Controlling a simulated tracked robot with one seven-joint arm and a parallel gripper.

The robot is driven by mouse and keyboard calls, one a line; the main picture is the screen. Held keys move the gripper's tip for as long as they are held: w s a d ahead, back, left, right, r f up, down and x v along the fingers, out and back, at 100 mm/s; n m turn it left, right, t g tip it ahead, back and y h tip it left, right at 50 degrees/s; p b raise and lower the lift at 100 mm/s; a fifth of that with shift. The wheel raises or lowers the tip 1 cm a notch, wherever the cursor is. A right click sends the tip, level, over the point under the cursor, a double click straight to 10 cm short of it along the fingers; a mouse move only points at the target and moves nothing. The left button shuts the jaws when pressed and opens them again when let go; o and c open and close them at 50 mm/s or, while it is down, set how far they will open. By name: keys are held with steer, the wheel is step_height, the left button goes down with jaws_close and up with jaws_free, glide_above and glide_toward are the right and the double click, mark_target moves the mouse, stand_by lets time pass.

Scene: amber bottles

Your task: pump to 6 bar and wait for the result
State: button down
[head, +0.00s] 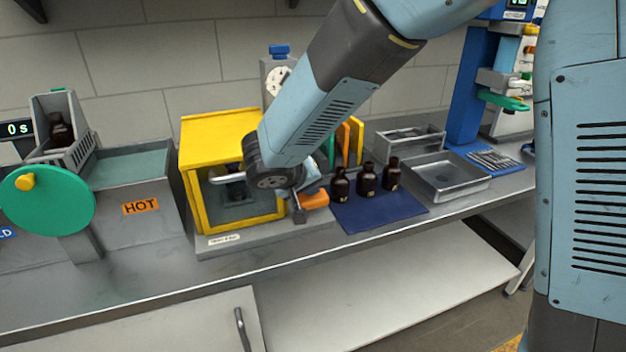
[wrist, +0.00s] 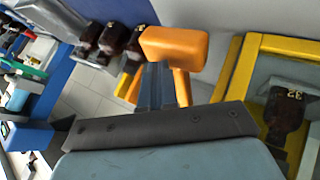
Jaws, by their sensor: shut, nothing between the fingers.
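The yellow-framed test chamber (head: 188,200) stands on the bench with clear front panels. A dark amber bottle (wrist: 287,110) marked 32 is inside it. A round white gauge (head: 279,82) on a grey post rises behind the chamber, partly hidden by my arm; its reading is too small to tell. An orange pump handle (head: 315,199) sits at the chamber's right side; its block-shaped grip (wrist: 175,46) shows in the wrist view. My gripper (wrist: 157,78) is shut and empty, its fingertips just by the orange grip; I cannot tell whether they touch.
Three amber bottles (head: 367,179) stand on a blue mat (head: 385,215) to the right. A metal tray (head: 447,185) lies beyond them. To the left are a hot bath (head: 140,165) and a green wheel (head: 47,200). The bench's front strip is clear.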

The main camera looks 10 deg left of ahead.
steer(key=shift+r, duration=3.05)
steer(key=shift+r, duration=2.5)
steer(key=d+r+m+g, duration=0.2)
steer(key=d+r, duration=0.1)
steer(key=d, duration=1.1)
steer(key=s+d+m+y, duration=0.1)
steer(key=s+d, duration=0.7)
steer(key=d, duration=0.3)
steer(key=s+d+r+m+g+y, duration=0.1)
steer(key=s+d+m, duration=0.1)
steer(key=s+d, duration=0.7)
steer(key=shift+s+d+m+y, duration=0.2)
steer(key=shift+d+m+y, duration=0.1)
steer(key=shift+d, duration=0.75)
steer(key=shift+r, duration=0.1)
